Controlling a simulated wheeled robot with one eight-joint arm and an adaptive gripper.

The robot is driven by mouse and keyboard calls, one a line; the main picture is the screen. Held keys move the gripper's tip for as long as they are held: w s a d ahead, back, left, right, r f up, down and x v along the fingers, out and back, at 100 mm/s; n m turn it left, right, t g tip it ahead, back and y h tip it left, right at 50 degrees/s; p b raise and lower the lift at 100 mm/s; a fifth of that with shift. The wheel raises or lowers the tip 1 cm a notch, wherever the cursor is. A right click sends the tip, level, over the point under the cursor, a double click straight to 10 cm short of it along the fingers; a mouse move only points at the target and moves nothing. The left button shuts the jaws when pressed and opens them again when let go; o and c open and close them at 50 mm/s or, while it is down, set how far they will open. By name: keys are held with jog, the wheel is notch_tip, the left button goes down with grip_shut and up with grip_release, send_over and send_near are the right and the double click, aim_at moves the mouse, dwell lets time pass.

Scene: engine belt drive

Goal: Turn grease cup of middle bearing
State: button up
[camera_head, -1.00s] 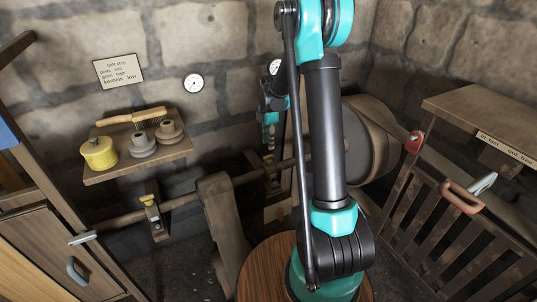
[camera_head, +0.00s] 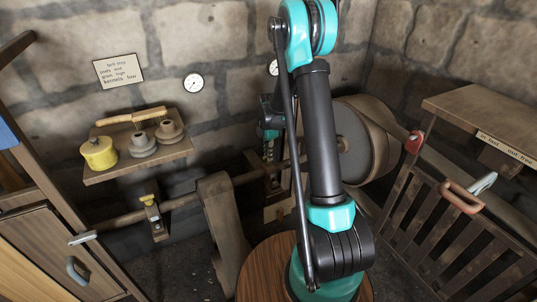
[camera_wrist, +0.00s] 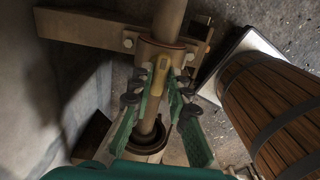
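The middle bearing (camera_wrist: 163,49) holds the shaft (camera_wrist: 171,16) in the wrist view. Its yellowish grease cup (camera_wrist: 160,74) stands between the fingertips of my gripper (camera_wrist: 161,88). The fingers are open, one on each side of the cup, with no clear contact visible. In the head view my gripper (camera_head: 269,153) hangs pointing down above the middle bearing (camera_head: 272,182), partly behind my arm. The middle cup cannot be made out there. Another bearing (camera_head: 157,222) with a yellow cup (camera_head: 149,199) sits farther left on the shaft.
A wooden barrel (camera_wrist: 272,106) stands to the right in the wrist view. A large pulley (camera_head: 352,150) is behind my arm. A wooden post (camera_head: 221,225) stands by the shaft. A shelf (camera_head: 112,176) holds a yellow pot, a brush and weights. A slatted wooden frame (camera_head: 455,235) is at right.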

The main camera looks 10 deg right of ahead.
grip_shut()
